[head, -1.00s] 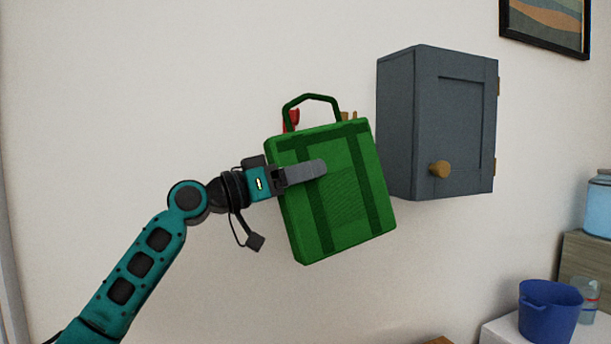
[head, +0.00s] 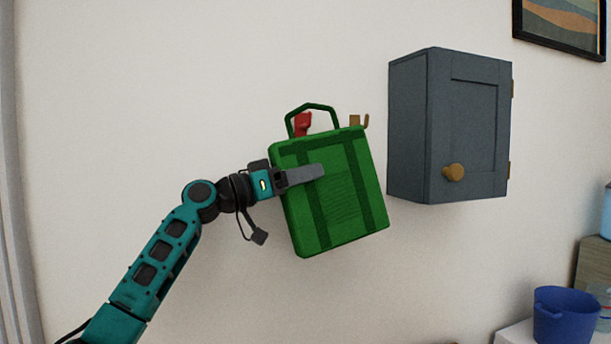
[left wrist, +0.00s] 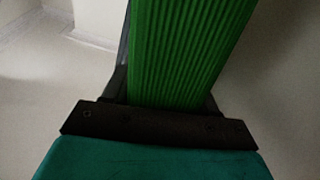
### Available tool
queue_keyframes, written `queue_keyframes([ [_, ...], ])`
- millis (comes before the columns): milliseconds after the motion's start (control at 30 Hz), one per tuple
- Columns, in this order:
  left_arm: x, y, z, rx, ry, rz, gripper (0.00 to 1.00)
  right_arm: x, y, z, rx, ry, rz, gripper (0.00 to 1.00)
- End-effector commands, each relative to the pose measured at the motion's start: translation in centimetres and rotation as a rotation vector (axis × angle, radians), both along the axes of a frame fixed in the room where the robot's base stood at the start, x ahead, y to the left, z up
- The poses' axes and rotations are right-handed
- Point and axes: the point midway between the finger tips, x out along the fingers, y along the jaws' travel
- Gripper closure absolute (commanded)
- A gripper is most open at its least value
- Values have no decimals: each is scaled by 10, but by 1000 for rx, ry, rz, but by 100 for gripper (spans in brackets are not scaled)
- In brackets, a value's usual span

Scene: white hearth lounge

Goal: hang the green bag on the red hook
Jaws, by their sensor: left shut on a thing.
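The green bag (head: 345,195) is held up in front of the white wall, slightly tilted, with its handle loop on top. My left gripper (head: 305,174) is shut on its left side. The bag's ribbed green side fills the jaws in the left wrist view (left wrist: 185,50). The red hook (head: 303,123) shows on the wall through the handle loop, its lower part hidden behind the bag. I cannot tell whether the handle is around the hook or in front of it. My right gripper is not in view.
A brown hook (head: 359,122) is on the wall just right of the handle. A grey cabinet (head: 410,130) with a round knob hangs close to the bag's right. A blue bucket (head: 566,318) stands at lower right. The wall at left is clear.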

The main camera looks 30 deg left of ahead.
Motion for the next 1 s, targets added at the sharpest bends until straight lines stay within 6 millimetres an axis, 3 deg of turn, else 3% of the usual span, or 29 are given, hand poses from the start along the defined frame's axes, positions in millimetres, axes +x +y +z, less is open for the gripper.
queue_keyframes([
  [500,9,11,-24,-2,-3,-1,77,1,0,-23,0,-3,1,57],
  [1000,11,11,-28,0,0,-1,77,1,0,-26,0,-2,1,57],
])
